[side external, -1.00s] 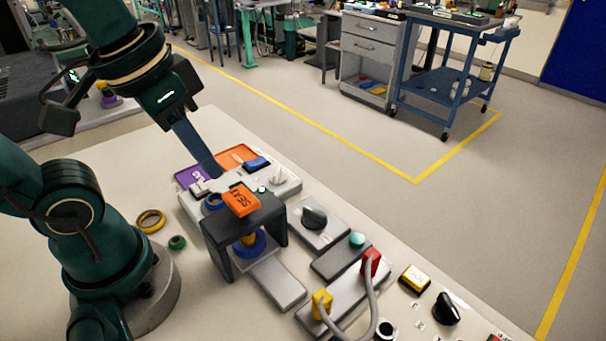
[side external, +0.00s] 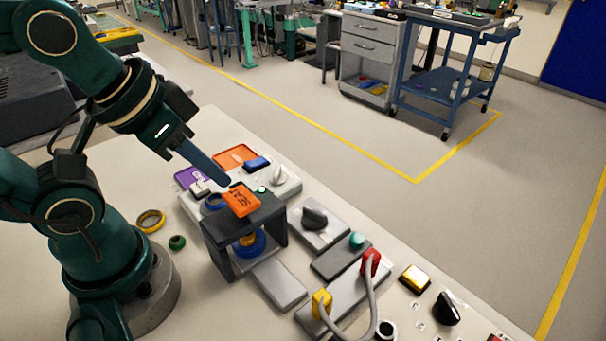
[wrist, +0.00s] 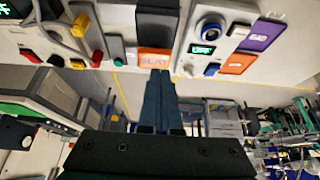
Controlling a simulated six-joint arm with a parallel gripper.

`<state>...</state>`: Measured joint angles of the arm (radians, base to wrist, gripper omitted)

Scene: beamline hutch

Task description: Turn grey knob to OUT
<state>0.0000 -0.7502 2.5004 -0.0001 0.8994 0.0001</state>
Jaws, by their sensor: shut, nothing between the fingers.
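The grey knob (side external: 314,217) is dark grey and stands on a light grey plate, right of the dark stand, in the side view. Its pointer direction and any OUT mark are too small to read. I cannot make the knob out in the wrist view. My gripper (side external: 226,182) is shut and empty, tilted down to the right. Its tips appear just behind and left of the orange block (side external: 241,199), apart from the knob. In the wrist view the shut fingers (wrist: 160,73) end near the orange block (wrist: 153,60).
The dark stand (side external: 218,240) lies between my gripper and the knob's plate. A white knob (side external: 279,176) and blue switch (side external: 257,163) sit on the rear panel. A teal button (side external: 357,240), red plug (side external: 371,263) and yellow plug (side external: 322,303) with a cable are nearer.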

